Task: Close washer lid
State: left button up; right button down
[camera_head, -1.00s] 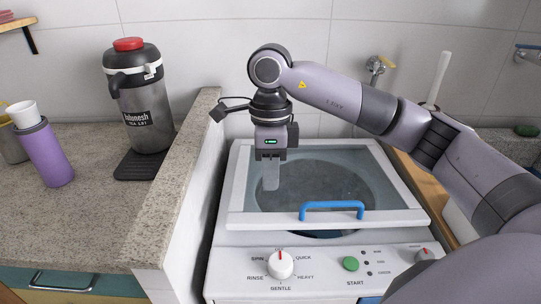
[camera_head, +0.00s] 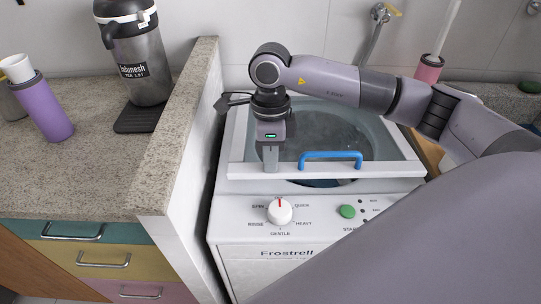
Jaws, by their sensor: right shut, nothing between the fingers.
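The washer (camera_head: 240,190) is a white top-loader with a knob panel. Its lid (camera_head: 388,169) has a white frame, a clear pane and a blue handle (camera_head: 331,155) on the front rail. The lid looks slightly raised at the front; part of the round dark drum opening (camera_head: 322,183) shows below the rail. My right gripper (camera_head: 271,166) points down, shut and empty, its fingertips over the lid's front rail, left of the handle. I cannot tell whether they touch it. My left gripper is not in view.
A stone-topped counter (camera_head: 90,180) with a raised ledge (camera_head: 185,120) stands close at the washer's left. A steel jug (camera_head: 143,70) and a purple tumbler (camera_head: 45,110) stand on it. My right arm covers the washer's right front.

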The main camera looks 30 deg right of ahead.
aim_at(271, 179)
jog(key=shift+t, duration=0.3)
jog(key=f+b, duration=0.5)
jog(key=shift+s+a+f, duration=0.25)
jog(key=shift+s, duration=0.15)
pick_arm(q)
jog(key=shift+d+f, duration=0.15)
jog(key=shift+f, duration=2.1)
pick_arm(e)
jog(key=shift+s+f+h, duration=0.15)
jog(key=shift+s+h, duration=0.05)
jog(key=shift+h, duration=0.1)
jog(key=shift+r, duration=0.3)
jog(key=r+p, duration=0.2)
jog(key=r, duration=0.2)
jog(key=shift+w+r+p, duration=0.3)
jog(key=shift+r+p, duration=0.05)
jog(key=shift+p, duration=0.05)
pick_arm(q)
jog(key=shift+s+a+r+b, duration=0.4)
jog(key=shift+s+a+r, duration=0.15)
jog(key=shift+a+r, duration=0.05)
pick_arm(e)
notch_tip(271, 179, up, 10)
jog(key=shift+s, duration=0.1)
